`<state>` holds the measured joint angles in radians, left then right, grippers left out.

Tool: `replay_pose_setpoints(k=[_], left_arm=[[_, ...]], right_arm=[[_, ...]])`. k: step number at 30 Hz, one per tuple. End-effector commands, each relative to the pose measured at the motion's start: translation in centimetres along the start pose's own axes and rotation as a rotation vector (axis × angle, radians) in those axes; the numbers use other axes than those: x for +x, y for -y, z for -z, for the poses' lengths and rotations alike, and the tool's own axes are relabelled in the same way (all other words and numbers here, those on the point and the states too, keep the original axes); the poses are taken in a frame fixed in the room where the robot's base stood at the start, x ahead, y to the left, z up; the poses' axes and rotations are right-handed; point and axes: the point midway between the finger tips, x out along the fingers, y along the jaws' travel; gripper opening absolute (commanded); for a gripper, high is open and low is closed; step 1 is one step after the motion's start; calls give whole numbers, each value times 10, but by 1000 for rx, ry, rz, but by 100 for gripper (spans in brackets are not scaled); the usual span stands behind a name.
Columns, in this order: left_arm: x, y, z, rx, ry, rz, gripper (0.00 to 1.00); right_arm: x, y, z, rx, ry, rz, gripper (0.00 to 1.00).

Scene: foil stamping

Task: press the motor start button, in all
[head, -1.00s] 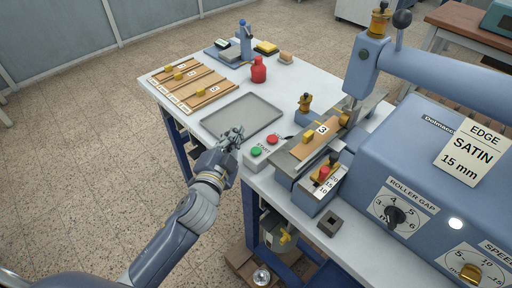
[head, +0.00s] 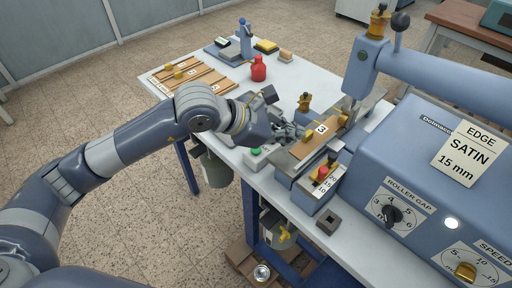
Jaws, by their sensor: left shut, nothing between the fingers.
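The green start button (head: 256,151) shows on the small control box (head: 252,163) at the table's front edge, left of the machine. The red button beside it is hidden behind my left gripper. My left gripper (head: 297,131) is shut and empty. Its fingers are above and to the right of the green button, close to the board marked 3 (head: 310,143) on the machine's feed bed. I cannot tell whether the fingers touch anything. My right gripper is not in view.
The blue foil machine (head: 420,150) fills the right, with a red-topped knob (head: 322,172) at its front. A square block (head: 329,222) lies at the front.

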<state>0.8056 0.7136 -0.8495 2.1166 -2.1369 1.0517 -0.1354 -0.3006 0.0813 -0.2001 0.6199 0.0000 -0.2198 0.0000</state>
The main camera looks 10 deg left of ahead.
Motion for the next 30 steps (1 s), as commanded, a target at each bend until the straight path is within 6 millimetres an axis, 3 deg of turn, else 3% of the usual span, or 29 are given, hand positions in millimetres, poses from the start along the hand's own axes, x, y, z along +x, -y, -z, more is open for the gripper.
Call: replay_pose_setpoints(k=[3, 9, 23, 30], left_arm=[[-16, -38, 24, 105, -153, -124, 0], [-34, -68, 42, 170, -277, -227, 0], [-35, -72, 45, 176, -291, -238, 0], [-26, -68, 57, 174, -293, -236, 0]], right_arm=[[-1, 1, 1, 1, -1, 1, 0], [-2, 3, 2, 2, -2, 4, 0], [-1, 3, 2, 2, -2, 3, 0], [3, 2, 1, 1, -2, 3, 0]])
